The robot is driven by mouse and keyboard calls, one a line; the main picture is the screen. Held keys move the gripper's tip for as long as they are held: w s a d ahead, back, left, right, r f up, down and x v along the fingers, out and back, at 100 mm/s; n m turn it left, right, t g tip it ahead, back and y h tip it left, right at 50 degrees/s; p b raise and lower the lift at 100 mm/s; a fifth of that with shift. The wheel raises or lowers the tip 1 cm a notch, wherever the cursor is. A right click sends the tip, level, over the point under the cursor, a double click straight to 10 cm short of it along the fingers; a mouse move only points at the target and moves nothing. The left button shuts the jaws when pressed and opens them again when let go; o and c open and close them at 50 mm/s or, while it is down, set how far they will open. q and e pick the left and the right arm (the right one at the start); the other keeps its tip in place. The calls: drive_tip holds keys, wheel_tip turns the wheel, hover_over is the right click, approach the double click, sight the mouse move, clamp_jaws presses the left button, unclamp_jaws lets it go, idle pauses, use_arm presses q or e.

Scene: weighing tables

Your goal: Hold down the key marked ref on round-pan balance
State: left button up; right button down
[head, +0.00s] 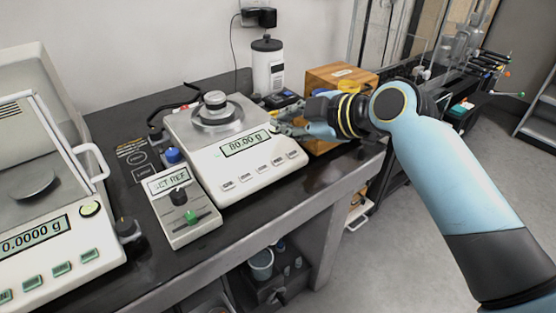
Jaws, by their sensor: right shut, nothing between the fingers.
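The round-pan balance (210,165) stands on the dark table, with a metal weight (215,100) on its round pan (238,119). Its display (246,143) reads 80.00 g. A row of several small keys (262,169) runs along its front; their labels are too small to read, so I cannot tell which is ref. My right gripper (282,129) is shut and empty at the right end of the balance, by the display's upper right corner. I cannot tell whether its tips touch the housing. My left gripper is not in view.
A small control box (185,215) with a black knob and green switch stands left of the balance. An enclosed balance (40,255) reading 0.0000 g is at far left. A wooden box (342,78) and white bottle (267,68) stand behind. The table's front strip is clear.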

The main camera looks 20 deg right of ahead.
drive_tip(key=b, duration=0.6)
hover_over(278, 161)
drive_tip(key=s, duration=0.2)
wheel_tip(278, 161, down, 7)
drive_tip(key=shift+w+f, duration=0.1)
drive_tip(key=shift+w+f+b, duration=0.2)
drive_tip(key=shift+f+b, duration=0.3)
drive_tip(key=shift+b, duration=0.1)
drive_tip(key=shift+w+f+b, duration=0.1)
drive_tip(key=shift+f+b, duration=0.2)
drive_tip(key=shift+f, duration=0.1)
drive_tip(key=shift+w+a+f+b, duration=0.1)
drive_tip(key=shift+f+b, duration=0.2)
drive_tip(key=shift+f, duration=0.05)
idle(1.8)
idle(1.6)
drive_tip(key=shift+s+r+p, duration=0.2)
drive_tip(key=shift+r+p, duration=0.5)
drive_tip(key=shift+r, duration=0.1)
